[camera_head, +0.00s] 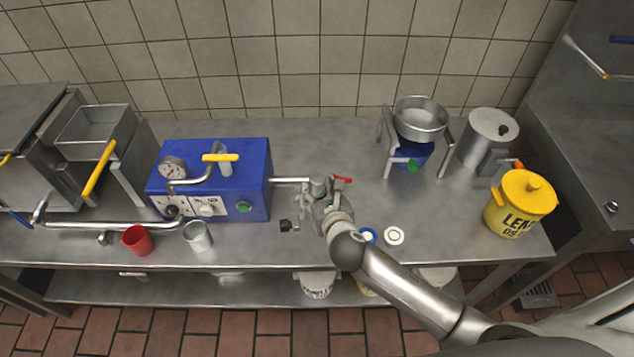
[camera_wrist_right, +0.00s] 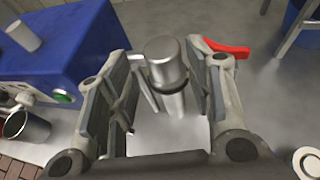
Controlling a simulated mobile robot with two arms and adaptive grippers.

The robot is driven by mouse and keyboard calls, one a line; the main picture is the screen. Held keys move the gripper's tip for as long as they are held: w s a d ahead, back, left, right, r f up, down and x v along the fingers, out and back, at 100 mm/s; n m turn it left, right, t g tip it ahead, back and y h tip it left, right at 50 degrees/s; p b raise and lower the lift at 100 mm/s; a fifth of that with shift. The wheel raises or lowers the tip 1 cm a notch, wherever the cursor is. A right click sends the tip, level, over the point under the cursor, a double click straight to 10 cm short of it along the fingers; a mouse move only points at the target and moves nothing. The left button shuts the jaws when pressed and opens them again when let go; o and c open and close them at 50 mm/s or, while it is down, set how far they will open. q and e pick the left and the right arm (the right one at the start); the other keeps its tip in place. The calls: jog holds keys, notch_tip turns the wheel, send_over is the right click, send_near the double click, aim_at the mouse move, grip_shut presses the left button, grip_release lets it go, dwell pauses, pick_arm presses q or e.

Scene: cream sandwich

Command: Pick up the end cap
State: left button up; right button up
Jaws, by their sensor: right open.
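A shiny metal cylinder with a flat, closed round top (camera_wrist_right: 166,60) shows in the right wrist view; it looks like the end cap, but I cannot be sure. A dark ring and a narrower metal stem show below it. My right gripper (camera_wrist_right: 165,95) is open, with one finger on each side of the cylinder and gaps visible. In the head view my right gripper (camera_head: 324,196) is at the end of the pipe (camera_head: 291,180) from the blue machine (camera_head: 240,175), and hides much of the fitting there. My left gripper is not in view.
A red lever (camera_wrist_right: 227,48) is close beside the right finger. A small dark piece (camera_head: 285,226), a white ring (camera_head: 394,236) and a blue ring (camera_head: 369,235) lie nearby. A red cup (camera_head: 138,240) and metal cup (camera_head: 198,236) stand left; a yellow pot (camera_head: 520,206) stands right.

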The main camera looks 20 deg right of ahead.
aim_at(319, 182)
jog(key=shift+w+d, duration=0.1)
jog(key=shift+w, duration=0.45)
jog(key=shift+p+x, duration=0.5)
jog(key=shift+x, duration=1.65)
jog(key=shift+d, duration=0.1)
jog(key=shift+r, duration=0.1)
jog(key=shift+c, duration=0.3)
jog(key=c, duration=0.8)
